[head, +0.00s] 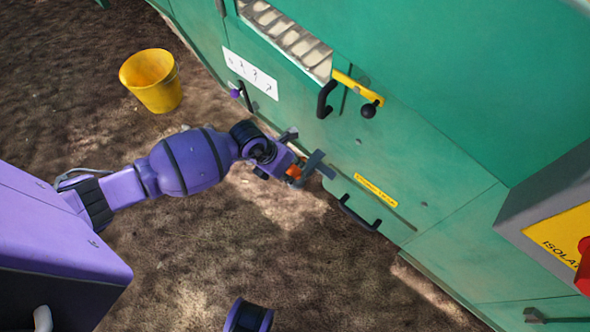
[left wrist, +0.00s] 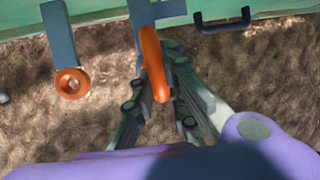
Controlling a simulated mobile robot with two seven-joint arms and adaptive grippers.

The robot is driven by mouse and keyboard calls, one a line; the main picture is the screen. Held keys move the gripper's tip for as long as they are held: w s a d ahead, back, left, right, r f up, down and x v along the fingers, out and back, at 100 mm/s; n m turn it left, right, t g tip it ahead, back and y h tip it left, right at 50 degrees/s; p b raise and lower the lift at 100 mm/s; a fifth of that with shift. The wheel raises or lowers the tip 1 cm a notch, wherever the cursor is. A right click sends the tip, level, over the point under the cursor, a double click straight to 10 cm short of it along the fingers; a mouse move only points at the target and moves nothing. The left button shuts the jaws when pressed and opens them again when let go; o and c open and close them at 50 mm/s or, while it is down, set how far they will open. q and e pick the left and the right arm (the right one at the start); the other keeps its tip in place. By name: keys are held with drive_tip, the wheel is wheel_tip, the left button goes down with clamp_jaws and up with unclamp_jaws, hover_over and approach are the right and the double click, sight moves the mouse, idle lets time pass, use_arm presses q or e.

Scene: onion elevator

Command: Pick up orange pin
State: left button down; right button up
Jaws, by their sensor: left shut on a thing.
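The orange pin (left wrist: 153,65) is a long rounded piece in the left wrist view, between the fingers of my left gripper (left wrist: 160,95). The gripper is shut on it. The pin's upper end overlaps a blue-grey bracket (left wrist: 144,30) on the green machine; I cannot tell whether it still sits in it. In the head view my left gripper (head: 295,170) is beside the machine's lower wall, with a bit of orange showing at its fingers. Another blue-grey bracket (left wrist: 62,35) ends in an orange ring (left wrist: 72,83) left of the pin.
The green machine (head: 440,150) fills the right side, with black handles (head: 360,214), a yellow lever (head: 357,86) and a yellow isolator box (head: 565,235). A yellow bucket (head: 152,82) stands on the bare brown ground at upper left.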

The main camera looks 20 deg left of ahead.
use_arm(q)
wheel_tip(320, 180, up, 9)
drive_tip(key=p, duration=0.3)
drive_tip(key=shift+r, duration=0.55)
